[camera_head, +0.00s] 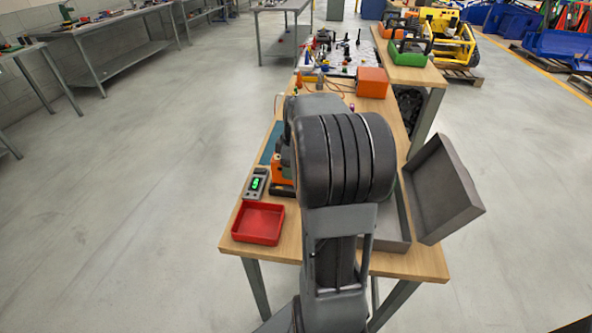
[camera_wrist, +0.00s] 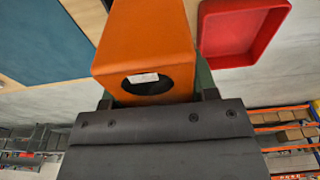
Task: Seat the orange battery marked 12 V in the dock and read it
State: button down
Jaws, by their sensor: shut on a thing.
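An orange block-shaped battery (camera_wrist: 145,45) fills the middle of the wrist view. It has a dark oval opening with a small white label inside; I cannot read a 12 V mark. My gripper (camera_wrist: 157,98) is shut on this battery, its fingers at either side of it. In the head view, orange (camera_head: 281,172) shows just left of my arm, above a dark base (camera_head: 283,190); my arm hides the rest. I cannot tell whether the battery is seated in a dock. A grey meter (camera_head: 256,184) with a lit green display lies beside it.
A red tray (camera_head: 259,222) stands at the table's front left, also in the wrist view (camera_wrist: 242,57). A teal mat (camera_wrist: 45,40) lies on the wooden table. A grey open box (camera_head: 440,190) is on the right. An orange box (camera_head: 371,83) stands farther back.

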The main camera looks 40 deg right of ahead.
jog(key=shift+w+d+f, duration=0.25)
jog(key=shift+w+f, duration=0.35)
jog(key=shift+f, duration=0.2)
jog(key=shift+w+d+f, duration=0.3)
jog(key=shift+w+f, duration=0.25)
jog(key=shift+f, duration=0.2)
jog(key=shift+w+d+f, duration=0.25)
jog(key=shift+w+f, duration=0.35)
jog(key=shift+f, duration=0.2)
jog(key=shift+w+f, duration=0.15)
jog(key=shift+f, duration=1.5)
jog(key=shift+f, duration=0.15)
jog(key=shift+c, duration=2)
grip_release()
jog(key=shift+f, duration=0.1)
